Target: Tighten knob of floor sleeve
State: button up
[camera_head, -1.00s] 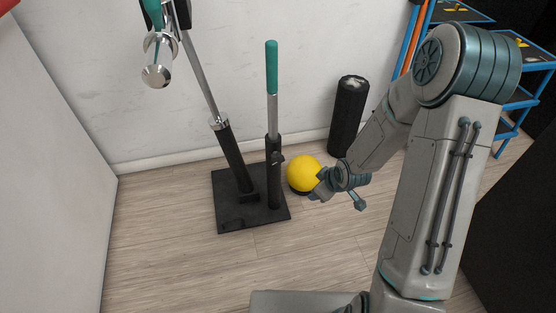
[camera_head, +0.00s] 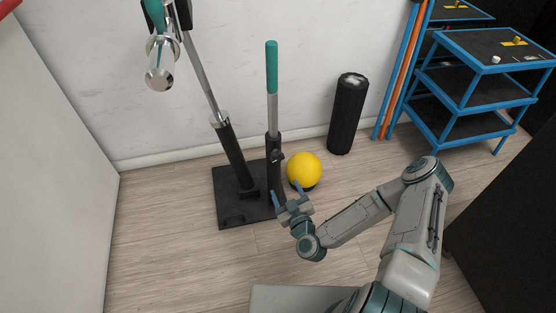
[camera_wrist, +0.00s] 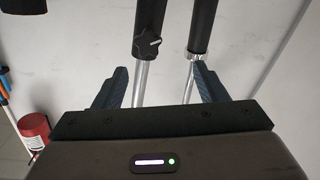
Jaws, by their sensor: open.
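The floor sleeve is an upright black tube (camera_head: 274,180) on a black base plate (camera_head: 232,213). A bar with a teal grip (camera_head: 272,68) stands in it. Its small dark knob (camera_head: 277,157) is near the tube's top. In the wrist view the star-shaped knob (camera_wrist: 148,42) shows clearly on the tube, left of centre and beyond the fingertips. My gripper (camera_head: 287,194) is open and empty, low in front of the tube and below the knob in the head view. Its two fingers (camera_wrist: 163,85) show apart in the wrist view. I see no contact with the knob.
A second, tilted sleeve (camera_head: 234,157) holds a long bar on the same plate. A yellow ball (camera_head: 304,169) lies close right of the tube. A black foam roller (camera_head: 347,113) and a blue shelf (camera_head: 475,88) stand farther right. Floor in front is clear.

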aim_at(278, 160)
jog(key=shift+m+t+h, duration=0.6)
jog(key=shift+m+h, duration=0.1)
jog(key=shift+h, duration=0.1)
jog(key=b+x, duration=0.1)
jog(key=x, duration=0.3)
jog(key=b+x, duration=0.1)
jog(key=x, duration=0.3)
jog(key=b+x, duration=0.1)
jog(key=x, duration=0.4)
jog(key=shift+w+d+r+b, duration=0.1)
jog(key=shift+w+d+b, duration=0.15)
jog(key=shift+b, duration=0.1)
